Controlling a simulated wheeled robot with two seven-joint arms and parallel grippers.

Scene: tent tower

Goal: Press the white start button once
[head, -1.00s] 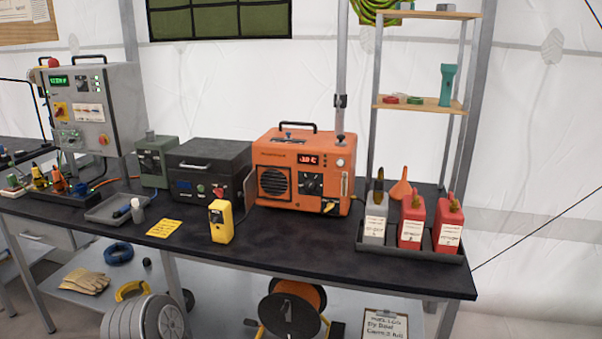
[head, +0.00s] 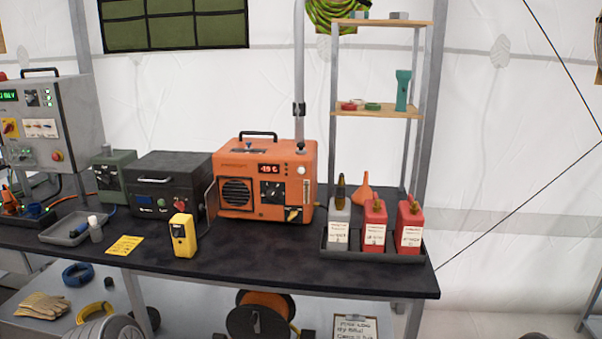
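The orange heater-like unit (head: 229,156) stands on the dark bench, with a red lit display, a dark round grille and a black knob on its front. A small white round button (head: 301,171) shows at the upper right of its front, right of the display. Its lettering is too small to read, so I cannot confirm it is marked start. Nothing touches it. Neither of my grippers is in view.
A yellow handheld device (head: 183,236) stands on the bench in front. Left are a dark box (head: 150,168) and a green box (head: 112,176). Right, a tray (head: 372,249) holds a grey bottle (head: 339,226) and two red ones. Bare bench lies before the orange unit.

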